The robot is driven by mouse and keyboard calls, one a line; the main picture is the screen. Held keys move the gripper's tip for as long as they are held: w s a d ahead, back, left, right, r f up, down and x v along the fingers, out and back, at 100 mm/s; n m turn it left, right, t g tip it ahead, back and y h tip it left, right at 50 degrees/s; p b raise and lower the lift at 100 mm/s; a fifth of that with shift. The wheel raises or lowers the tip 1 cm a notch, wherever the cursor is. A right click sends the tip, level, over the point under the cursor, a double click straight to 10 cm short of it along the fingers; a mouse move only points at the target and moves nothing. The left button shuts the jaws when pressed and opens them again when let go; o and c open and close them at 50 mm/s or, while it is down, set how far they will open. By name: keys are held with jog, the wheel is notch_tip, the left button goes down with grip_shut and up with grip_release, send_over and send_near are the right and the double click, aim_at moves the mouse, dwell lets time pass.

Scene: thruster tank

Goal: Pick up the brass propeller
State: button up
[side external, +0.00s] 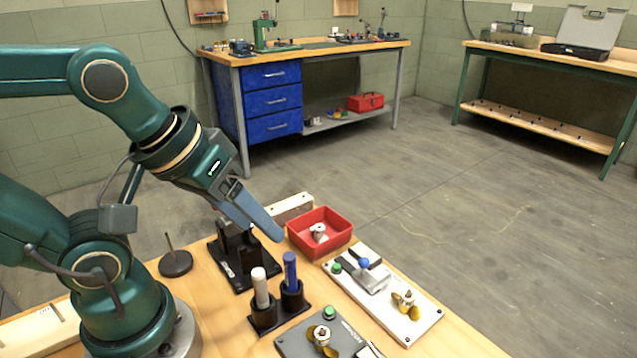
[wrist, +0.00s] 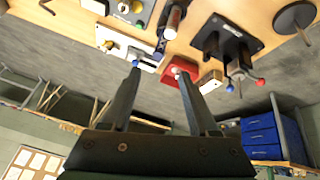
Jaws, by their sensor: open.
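Two brass propellers show in the side external view. One brass propeller (side external: 405,303) sits on the white board (side external: 423,320) at the right. The other brass propeller (side external: 321,341) sits on the grey plate (side external: 292,346) at the front edge of the picture. My gripper (side external: 272,232) hangs above the table, left of the red bin and well apart from both propellers. In the wrist view its two fingers (wrist: 159,70) stand wide apart with nothing between them. That view shows a small brass part (wrist: 108,45) on the white board, left of the fingers.
The red bin (side external: 341,238) holds a small pale part. A black holder (side external: 264,316) carries a white and a blue upright cylinder. A black fixture (side external: 223,270) stands below my gripper. A clamp with a blue knob (side external: 364,263) sits on the white board. A dark disc with a post (side external: 175,264) stands left.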

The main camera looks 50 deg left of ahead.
jog(key=w+d+n, duration=0.2)
jog(key=n, duration=0.2)
jog(key=n+g, duration=0.4)
jog(key=g, duration=0.2)
send_over(322, 331)
jog(key=f, duration=0.9)
jog(key=shift+w+a+f, duration=0.1)
jog(key=shift+w+a, duration=0.1)
jog(key=shift+w, duration=0.1)
jog(key=shift+s+d+f, duration=0.1)
jog(key=shift+s+f, duration=0.15)
jog(key=shift+f, duration=2.5)
grip_shut()
